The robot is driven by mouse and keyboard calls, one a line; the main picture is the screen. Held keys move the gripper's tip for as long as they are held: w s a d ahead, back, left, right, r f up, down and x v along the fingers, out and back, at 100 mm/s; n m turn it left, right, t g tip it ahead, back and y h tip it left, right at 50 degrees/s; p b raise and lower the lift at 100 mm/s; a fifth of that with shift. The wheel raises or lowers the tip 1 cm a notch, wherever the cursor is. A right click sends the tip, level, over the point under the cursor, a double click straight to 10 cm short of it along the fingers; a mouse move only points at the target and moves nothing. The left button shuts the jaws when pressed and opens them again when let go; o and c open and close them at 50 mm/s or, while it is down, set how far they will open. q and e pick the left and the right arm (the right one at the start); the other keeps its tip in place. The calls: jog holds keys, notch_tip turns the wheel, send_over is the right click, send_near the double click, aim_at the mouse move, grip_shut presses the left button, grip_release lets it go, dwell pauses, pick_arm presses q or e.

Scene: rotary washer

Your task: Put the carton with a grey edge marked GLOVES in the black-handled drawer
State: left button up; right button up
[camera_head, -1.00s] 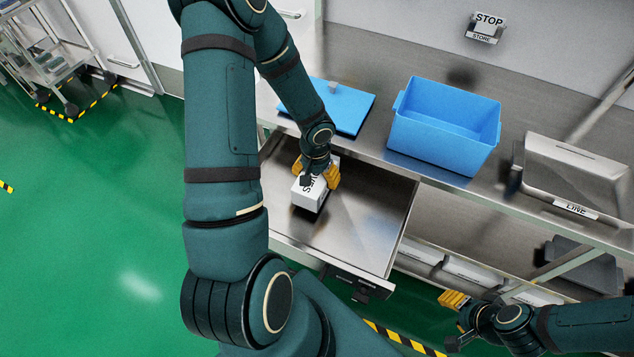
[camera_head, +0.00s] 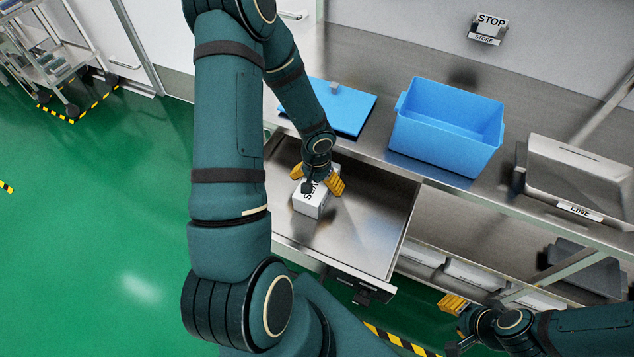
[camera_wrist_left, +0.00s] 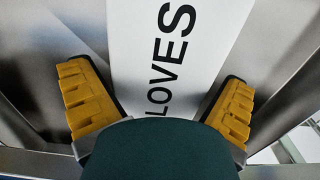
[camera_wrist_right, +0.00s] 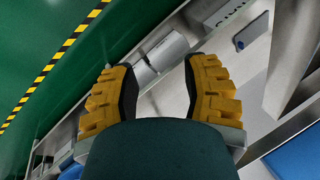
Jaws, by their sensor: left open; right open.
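The white carton (camera_head: 311,201) stands inside the open drawer (camera_head: 365,238), on its metal floor. In the left wrist view the carton (camera_wrist_left: 165,50) shows the letters LOVES; its grey edge I cannot make out. My left gripper (camera_head: 318,182) is open just above the carton, and its yellow fingers (camera_wrist_left: 157,100) are spread to either side of it, apart from it. The drawer's black handle (camera_head: 358,290) is on its front. My right gripper (camera_head: 452,318) is open and empty at the lower right, below the bench; its fingers also show in the right wrist view (camera_wrist_right: 160,95).
A blue bin (camera_head: 445,130) and a blue board (camera_head: 340,108) are on the bench above the drawer. A grey machine with a LINE label (camera_head: 578,180) stands at the right. The drawer floor right of the carton is clear.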

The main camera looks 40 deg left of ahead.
pick_arm(q)
notch_tip(320, 180, up, 12)
jog(key=p, duration=0.3)
jog(key=s+d+f+h, duration=0.1)
jog(key=d+f, duration=0.2)
jog(key=d, duration=0.5)
jog(key=s+d+f+m+t+h, duration=0.1)
jog(key=d+f, duration=0.3)
jog(key=d, duration=0.5)
jog(key=d+f+t+h, duration=0.1)
jog(key=d+f, duration=0.2)
jog(key=d, duration=0.5)
jog(key=shift+s+d+f+m+h, duration=0.2)
jog(key=shift+s+f+m+h, duration=0.1)
jog(key=shift+s+h, duration=0.1)
jog(key=shift+f, duration=0.1)
